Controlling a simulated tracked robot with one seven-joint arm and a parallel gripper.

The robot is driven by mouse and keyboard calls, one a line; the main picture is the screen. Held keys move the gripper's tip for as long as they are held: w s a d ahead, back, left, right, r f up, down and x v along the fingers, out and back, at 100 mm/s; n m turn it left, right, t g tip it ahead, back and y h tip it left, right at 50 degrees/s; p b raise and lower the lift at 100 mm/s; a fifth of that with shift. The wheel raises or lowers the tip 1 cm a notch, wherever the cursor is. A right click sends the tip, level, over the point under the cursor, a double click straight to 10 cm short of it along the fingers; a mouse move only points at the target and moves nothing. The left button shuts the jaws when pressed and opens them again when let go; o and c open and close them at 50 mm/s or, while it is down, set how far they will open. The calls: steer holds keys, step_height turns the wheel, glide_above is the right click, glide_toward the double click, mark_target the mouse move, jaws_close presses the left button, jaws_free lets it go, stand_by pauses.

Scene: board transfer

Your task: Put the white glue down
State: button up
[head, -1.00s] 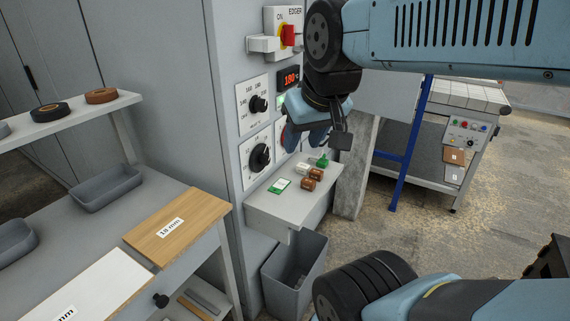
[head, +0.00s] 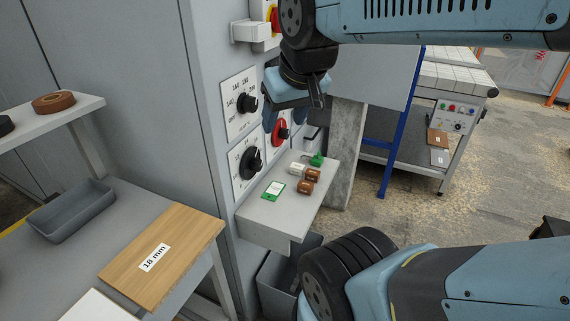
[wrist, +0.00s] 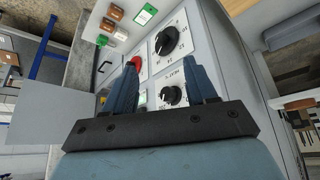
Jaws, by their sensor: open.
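A small white block (head: 296,168), which looks like the white glue, lies on the small grey shelf (head: 262,218) below the dials. My gripper (head: 293,116) is up in front of the panel, above and apart from the shelf items. In the wrist view my gripper (wrist: 161,68) has its two blue fingers wide apart with nothing between them. The white block also shows in the wrist view (wrist: 108,24), at the upper left beyond the fingers.
Black dials (head: 246,103) and a red knob (head: 279,132) stick out of the panel by my gripper. A green-edged card (head: 273,190) lies on the shelf's left. A grey bin (head: 275,284) is below. An 18 mm board (head: 165,250) lies on the left bench.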

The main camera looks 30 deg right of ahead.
steer(key=shift+o, duration=0.7)
steer(key=w+d+t+h, duration=0.1)
steer(key=w+d+h, duration=0.3)
steer(key=w+d, duration=0.8)
steer(key=shift+d+t, duration=0.15)
steer(key=shift+t, duration=0.25)
steer(key=w+d+f+n+t, duration=0.2)
steer(key=w+d+f+n, duration=0.15)
steer(key=w+d, duration=0.45)
steer(key=w+d+f+n+y, duration=0.2)
steer(key=w+d+f+y, duration=0.15)
steer(key=f, duration=0.65)
steer(key=s+f+n+g+y, duration=0.25)
steer(key=s+f+y, duration=0.35)
steer(key=f, duration=0.5)
steer(key=x, duration=1.3)
steer(key=shift+s+f, duration=0.1)
steer(key=shift+f, duration=0.2)
steer(key=c, duration=1.1)
